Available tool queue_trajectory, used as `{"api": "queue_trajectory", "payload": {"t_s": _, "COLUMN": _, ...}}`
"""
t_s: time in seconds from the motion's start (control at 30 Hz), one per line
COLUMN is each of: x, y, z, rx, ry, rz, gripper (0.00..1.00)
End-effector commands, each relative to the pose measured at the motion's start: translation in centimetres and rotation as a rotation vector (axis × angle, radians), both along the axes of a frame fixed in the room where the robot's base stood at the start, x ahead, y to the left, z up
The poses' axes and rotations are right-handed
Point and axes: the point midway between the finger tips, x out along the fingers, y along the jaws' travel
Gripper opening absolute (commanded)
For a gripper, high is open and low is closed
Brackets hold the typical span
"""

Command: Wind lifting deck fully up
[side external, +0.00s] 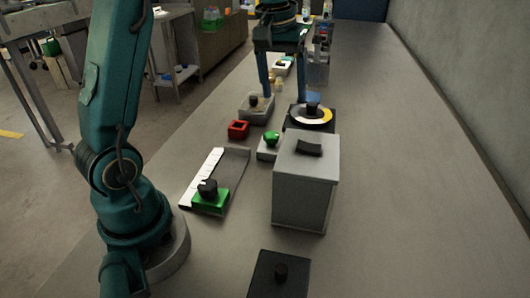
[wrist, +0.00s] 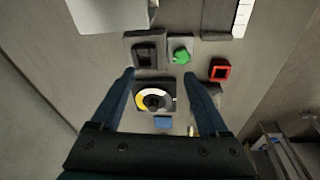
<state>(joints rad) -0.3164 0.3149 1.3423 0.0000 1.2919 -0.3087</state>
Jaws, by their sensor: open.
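My gripper (side external: 284,95) is open and empty, with its fingers pointing down. In the wrist view my gripper (wrist: 160,73) has its two fingers apart, on either side of the dial. The dial (side external: 325,117) is a round disc with a yellow and white ring and a black knob (side external: 312,107), on a dark square base. The dial also shows in the wrist view (wrist: 141,97), where it sits between the fingers, lower than the tips in the picture. Contact is not visible. I cannot tell which part is the lifting deck.
A grey box (side external: 303,195) with a black handle stands nearest the dial's front. A green knob (wrist: 180,56), a dark switch (wrist: 145,57), a red square frame (wrist: 219,70) and a blue block (wrist: 163,122) surround the dial. The table's right side is clear.

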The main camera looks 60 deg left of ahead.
Motion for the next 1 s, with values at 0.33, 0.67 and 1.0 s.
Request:
{"api": "queue_trajectory", "payload": {"t_s": 0.33, "x": 1.6, "y": 5.5, "z": -7.6, "rx": -0.064, "ry": 0.155, "rz": 0.144, "gripper": 0.78}}
{"api": "queue_trajectory", "payload": {"t_s": 0.67, "x": 1.1, "y": 5.9, "z": -11.3, "rx": -0.077, "ry": 0.183, "rz": 0.161, "gripper": 0.78}}
{"api": "queue_trajectory", "payload": {"t_s": 1.0, "x": 1.2, "y": 5.9, "z": -13.6, "rx": -0.075, "ry": 0.179, "rz": 0.160, "gripper": 0.78}}
